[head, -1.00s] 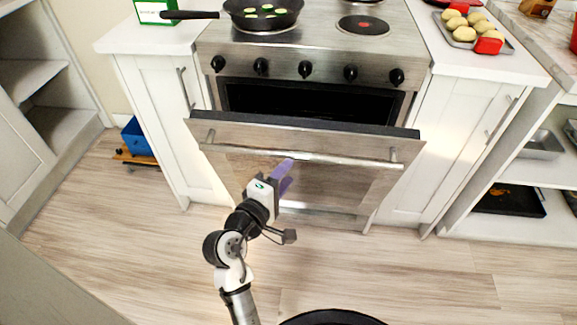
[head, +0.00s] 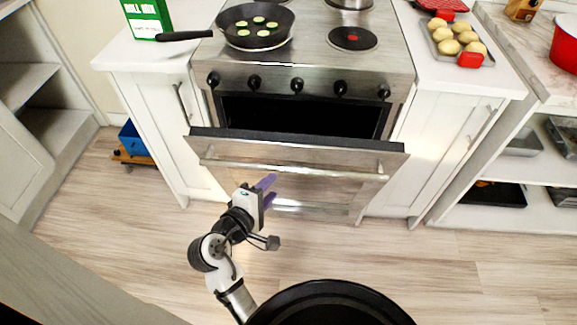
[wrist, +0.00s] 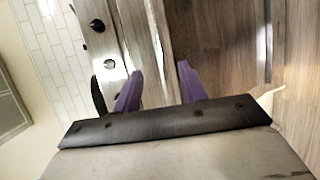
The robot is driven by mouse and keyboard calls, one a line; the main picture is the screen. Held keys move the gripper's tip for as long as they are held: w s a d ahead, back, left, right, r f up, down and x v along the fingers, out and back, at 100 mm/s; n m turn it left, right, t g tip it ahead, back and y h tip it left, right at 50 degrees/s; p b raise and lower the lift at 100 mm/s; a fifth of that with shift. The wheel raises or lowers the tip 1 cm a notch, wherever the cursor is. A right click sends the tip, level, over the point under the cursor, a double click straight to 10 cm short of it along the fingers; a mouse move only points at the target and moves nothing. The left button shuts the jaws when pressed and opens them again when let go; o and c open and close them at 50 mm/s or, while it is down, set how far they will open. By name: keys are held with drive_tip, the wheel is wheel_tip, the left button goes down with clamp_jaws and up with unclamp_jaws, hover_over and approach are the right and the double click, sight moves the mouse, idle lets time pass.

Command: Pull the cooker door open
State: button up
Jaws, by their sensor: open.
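The cooker door (head: 310,190) is a steel panel hinged at its bottom, partly open and tilted out, with a dark gap above it. Its bar handle (head: 320,173) runs across the upper front. My gripper (head: 271,189) is in front of the door, just below the handle's left half in the head view. Its two purple fingers are apart with nothing seen held between them. In the wrist view the open fingers (wrist: 159,70) point at the steel front, with knobs to their left. Their exact distance from the handle cannot be told.
A frying pan (head: 255,27) with green slices sits on the cooker top above several knobs (head: 297,85). White cabinets (head: 165,110) flank the cooker.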

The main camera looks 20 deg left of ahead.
sight(287, 172)
drive_tip(key=p+x, duration=0.1)
drive_tip(key=x, duration=0.9)
clamp_jaws()
